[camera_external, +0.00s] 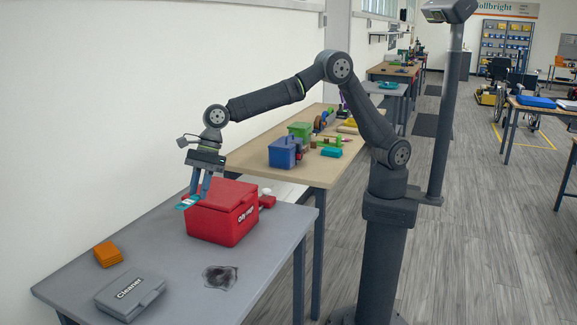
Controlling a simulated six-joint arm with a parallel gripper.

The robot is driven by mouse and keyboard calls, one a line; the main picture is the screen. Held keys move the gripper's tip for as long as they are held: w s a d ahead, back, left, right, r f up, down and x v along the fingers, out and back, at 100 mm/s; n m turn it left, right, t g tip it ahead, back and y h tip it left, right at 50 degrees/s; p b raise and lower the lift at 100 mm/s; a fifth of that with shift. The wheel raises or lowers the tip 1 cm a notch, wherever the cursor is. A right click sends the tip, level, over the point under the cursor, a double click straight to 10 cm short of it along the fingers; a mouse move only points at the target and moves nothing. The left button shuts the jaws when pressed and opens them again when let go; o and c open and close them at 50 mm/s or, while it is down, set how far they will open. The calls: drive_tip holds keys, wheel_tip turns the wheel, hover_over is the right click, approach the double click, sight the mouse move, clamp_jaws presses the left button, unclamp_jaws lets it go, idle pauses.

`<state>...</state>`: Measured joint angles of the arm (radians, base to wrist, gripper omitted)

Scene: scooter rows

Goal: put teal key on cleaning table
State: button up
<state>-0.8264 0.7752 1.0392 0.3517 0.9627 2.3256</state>
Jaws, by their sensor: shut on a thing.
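My gripper (199,188) points down above the grey table in the foreground. It is shut on the teal key (188,203), a small flat teal piece with a pale part, held at the fingertips. The key is in the air, in front of the left side of the red box in this view. The grey table (165,245) carries a grey case marked "Cleaner" (130,294), so it appears to be the cleaning table. Fine detail of the key is too small to make out.
A red box (222,211) stands close to my gripper. Orange cloths (108,254) lie at the left and a dark stain (220,277) marks the front. Bare tabletop lies between them. Behind is a wooden table (327,171) with blue and green boxes.

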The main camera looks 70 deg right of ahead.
hover_over(212, 272)
drive_tip(key=d, duration=0.2)
drive_tip(key=shift+n, duration=0.4)
drive_tip(key=f, duration=1.6)
drive_tip(key=shift+a, duration=0.2)
drive_tip(key=shift+f, duration=2)
drive_tip(key=o, duration=1)
drive_tip(key=shift+f, duration=0.15)
drive_tip(key=shift+c, duration=0.2)
wheel_tip(212, 272, up, 10)
drive_tip(key=d, duration=0.1)
drive_tip(key=shift+d, duration=0.2)
drive_tip(key=shift+f, duration=0.1)
